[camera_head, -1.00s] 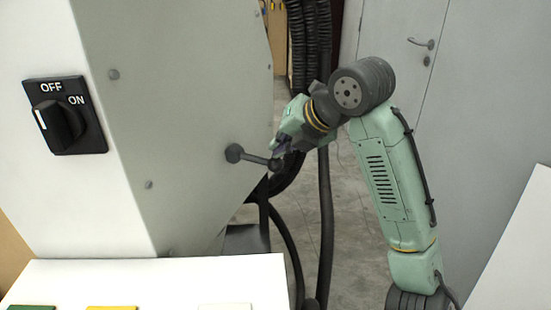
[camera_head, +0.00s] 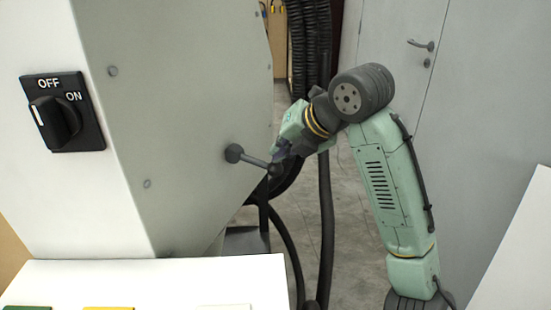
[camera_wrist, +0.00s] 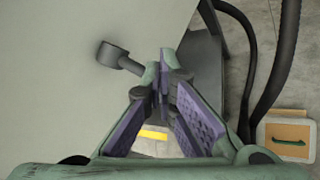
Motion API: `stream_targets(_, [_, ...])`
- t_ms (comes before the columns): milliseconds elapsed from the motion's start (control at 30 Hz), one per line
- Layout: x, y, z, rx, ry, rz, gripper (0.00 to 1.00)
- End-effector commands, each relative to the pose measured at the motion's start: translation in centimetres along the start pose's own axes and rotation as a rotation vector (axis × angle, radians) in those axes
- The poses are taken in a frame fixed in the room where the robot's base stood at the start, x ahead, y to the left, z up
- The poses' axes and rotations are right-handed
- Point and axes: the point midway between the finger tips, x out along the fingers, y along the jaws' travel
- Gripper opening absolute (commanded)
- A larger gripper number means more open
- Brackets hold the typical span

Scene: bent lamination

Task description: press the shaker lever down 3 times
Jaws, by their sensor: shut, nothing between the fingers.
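The shaker lever (camera_head: 252,160) is a dark rod with a round hub on the grey machine panel. It points right and slightly down in the head view. My gripper (camera_head: 280,160) is at the lever's free end, with its fingers over the ball tip and partly hiding it. In the wrist view, the lever (camera_wrist: 127,64) runs from its hub to behind the fingertips. The purple-padded fingers of my gripper (camera_wrist: 168,66) come together at the tips, shut with nothing held between them. Whether they touch the lever is hard to tell.
A black OFF/ON rotary switch (camera_head: 62,112) is on the machine's white face at left. Black hoses (camera_head: 325,215) hang behind my gripper. A white table (camera_head: 160,280) with coloured pieces stands in front. A grey door (camera_head: 400,50) is behind.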

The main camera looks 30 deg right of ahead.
Motion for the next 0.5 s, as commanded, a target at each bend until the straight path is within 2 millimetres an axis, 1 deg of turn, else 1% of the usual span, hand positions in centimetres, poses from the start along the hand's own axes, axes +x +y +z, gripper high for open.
stream_targets(500, [0.53, -0.34, -0.40, 0.000, 0.002, 0.000, 0.00])
